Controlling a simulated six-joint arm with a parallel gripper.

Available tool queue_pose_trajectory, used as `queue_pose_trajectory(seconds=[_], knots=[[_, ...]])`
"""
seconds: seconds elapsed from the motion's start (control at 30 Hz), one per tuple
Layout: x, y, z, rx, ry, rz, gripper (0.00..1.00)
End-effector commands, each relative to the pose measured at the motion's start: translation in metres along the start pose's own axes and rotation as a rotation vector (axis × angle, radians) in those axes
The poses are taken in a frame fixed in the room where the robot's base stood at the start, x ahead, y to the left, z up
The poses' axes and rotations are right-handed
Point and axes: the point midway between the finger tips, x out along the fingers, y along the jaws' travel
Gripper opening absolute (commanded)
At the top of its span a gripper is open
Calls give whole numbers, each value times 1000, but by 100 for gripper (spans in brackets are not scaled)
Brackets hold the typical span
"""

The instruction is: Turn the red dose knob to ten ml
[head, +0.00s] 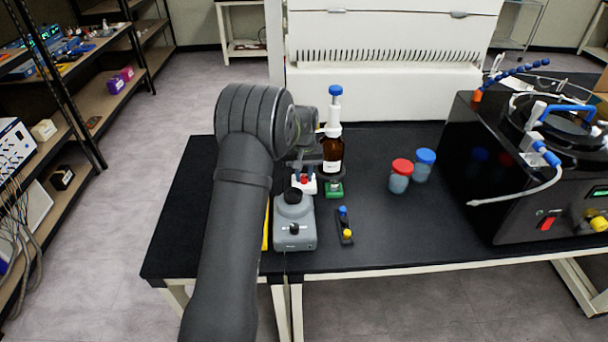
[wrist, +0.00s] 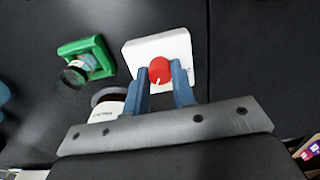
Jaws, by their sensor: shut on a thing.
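The red dose knob (wrist: 161,71) sits on a white block (wrist: 178,46) and carries a white pointer line on its near side, toward the lower left. The knob also shows small in the head view (head: 304,180), partly covered by my gripper. My gripper (wrist: 160,78) has its two blue fingers on either side of the knob, shut on it. Scale marks or numbers on the block cannot be read. The brown bottle (head: 332,153) with a white and blue dispenser top stands just behind the knob block; part of it shows in the wrist view.
A green holder (head: 334,190) with a small vial is beside the block. A grey mixer (head: 294,225) and a dark rack (head: 345,226) are in front. Red-capped (head: 400,177) and blue-capped (head: 424,165) jars stand right. The black freeze dryer (head: 500,185) fills the right side.

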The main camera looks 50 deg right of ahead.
Motion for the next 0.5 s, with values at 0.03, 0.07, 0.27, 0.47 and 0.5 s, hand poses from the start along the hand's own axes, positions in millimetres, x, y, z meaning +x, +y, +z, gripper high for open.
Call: queue_pose_trajectory(seconds=[0.03,0.07,0.27,0.47,0.5], knots=[[-1,0,0,43,1,0,0],[-1,0,0,71,1,0,0],[-1,0,0,240,2,0,0],[-1,0,-1,369,2,0,0],[-1,0,-1,390,2,0,0]])
